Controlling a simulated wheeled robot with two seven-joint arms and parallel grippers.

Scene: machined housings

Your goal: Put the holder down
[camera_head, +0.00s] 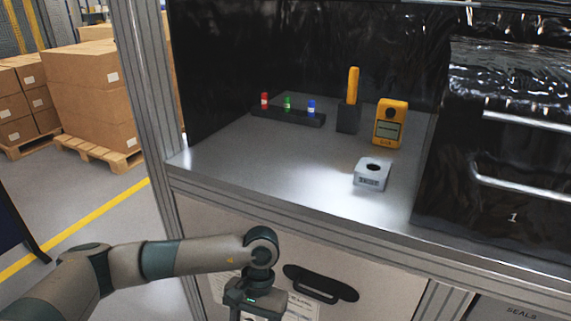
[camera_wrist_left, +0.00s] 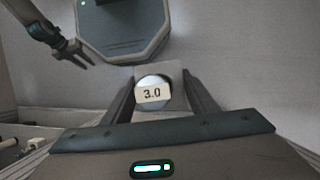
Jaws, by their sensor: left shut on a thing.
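My left gripper (camera_wrist_left: 160,98) is shut on a pale, square-edged holder (camera_wrist_left: 172,73) with a rounded end and a white label reading 3.0. The fingers are on either side of it, in the left wrist view. In the head view my left gripper (camera_head: 255,300) hangs low in front of the bench, its fingertips cut off by the bottom edge. The holder cannot be made out there. My right gripper (camera_wrist_left: 78,58) shows small at the upper left of the left wrist view, with its fingers apart and empty.
The metal bench top (camera_head: 225,160) carries a dark rack (camera_head: 290,116) with red, green and blue pieces, a black stand (camera_head: 348,118) with a yellow tool, a yellow meter (camera_head: 389,123) and a grey bored block (camera_head: 372,174). The bench's left front is clear.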

